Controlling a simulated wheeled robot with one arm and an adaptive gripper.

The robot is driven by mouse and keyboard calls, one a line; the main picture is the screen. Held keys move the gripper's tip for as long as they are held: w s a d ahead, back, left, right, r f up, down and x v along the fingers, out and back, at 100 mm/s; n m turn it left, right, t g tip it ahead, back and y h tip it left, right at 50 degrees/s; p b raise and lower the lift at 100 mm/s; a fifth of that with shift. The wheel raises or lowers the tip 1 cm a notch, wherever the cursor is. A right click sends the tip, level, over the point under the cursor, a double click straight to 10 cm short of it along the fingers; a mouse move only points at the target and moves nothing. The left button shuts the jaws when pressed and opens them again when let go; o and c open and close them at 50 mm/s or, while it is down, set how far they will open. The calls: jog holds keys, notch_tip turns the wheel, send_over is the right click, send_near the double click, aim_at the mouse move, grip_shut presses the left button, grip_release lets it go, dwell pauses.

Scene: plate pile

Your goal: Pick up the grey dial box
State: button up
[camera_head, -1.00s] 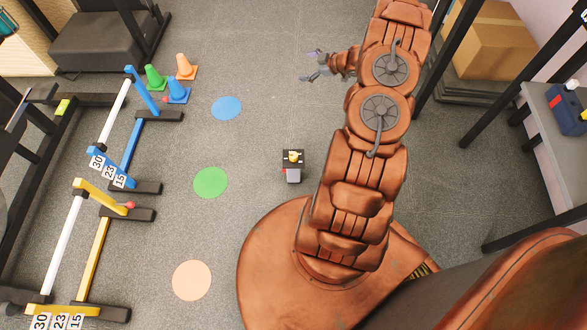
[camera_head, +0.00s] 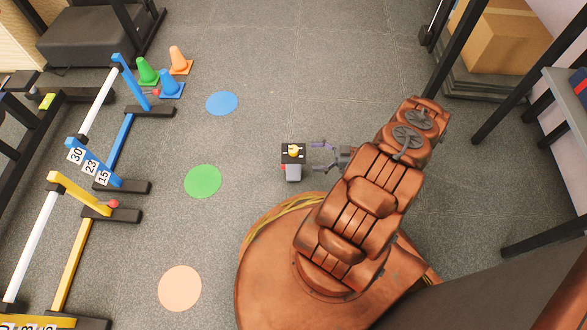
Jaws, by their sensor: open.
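The grey dial box (camera_head: 293,172) stands on the floor near the middle of the head view. It has a dark top part with a yellow knob (camera_head: 293,151) and a bit of red at its left side. My gripper (camera_head: 314,157) is just to the right of the box, with its two fingers spread and pointing left toward it. The fingers are open and empty, and a small gap seems to lie between them and the box. The height of the fingers relative to the box is hard to tell.
Blue (camera_head: 221,103), green (camera_head: 202,181) and peach (camera_head: 180,288) discs lie on the floor to the left. Three small cones (camera_head: 170,84) and hurdle-like blue and yellow frames (camera_head: 122,145) stand further left. A cardboard box (camera_head: 508,38) and dark racks are at the right. Floor above the box is clear.

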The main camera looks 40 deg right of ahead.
aim_at(293, 157)
jog(key=shift+b+x, duration=1.2)
jog(key=shift+x, duration=2.65)
grip_shut()
